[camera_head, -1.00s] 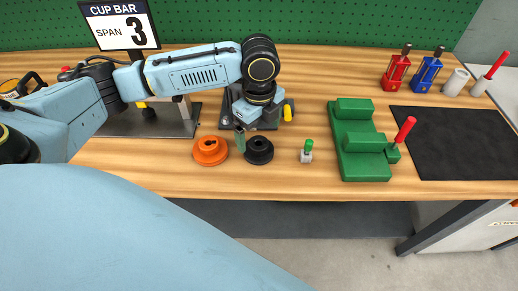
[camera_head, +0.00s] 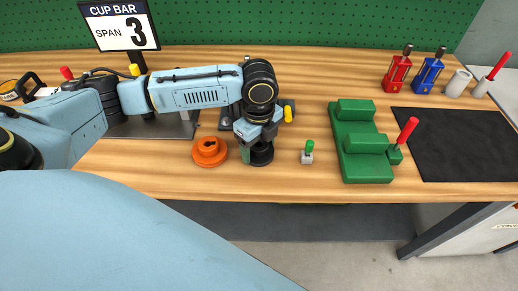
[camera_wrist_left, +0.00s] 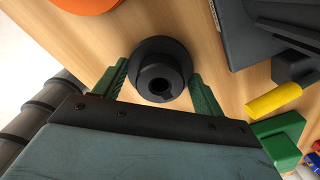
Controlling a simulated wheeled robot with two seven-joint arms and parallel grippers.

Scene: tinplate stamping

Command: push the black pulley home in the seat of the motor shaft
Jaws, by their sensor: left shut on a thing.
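The black pulley (camera_head: 262,158) stands on the wooden bench to the right of an orange pulley. My left gripper (camera_head: 257,147) is down over it, coming from above. In the left wrist view, the pulley (camera_wrist_left: 158,52) shows its round hub and bore between the two green fingers (camera_wrist_left: 158,76), which are shut on it at opposite sides. A dark fixture (camera_head: 288,104) with a yellow handle is behind my gripper, mostly hidden by the arm; it also shows in the left wrist view (camera_wrist_left: 262,30). I cannot make out the motor shaft seat. My right gripper is not in view.
The orange pulley (camera_head: 209,152) sits close on the left. A small block with a green knob (camera_head: 308,153) and a green stepped fixture (camera_head: 362,168) with a red handle are on the right. A black mat (camera_head: 460,150) lies farther right, bare. The bench's front edge is near.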

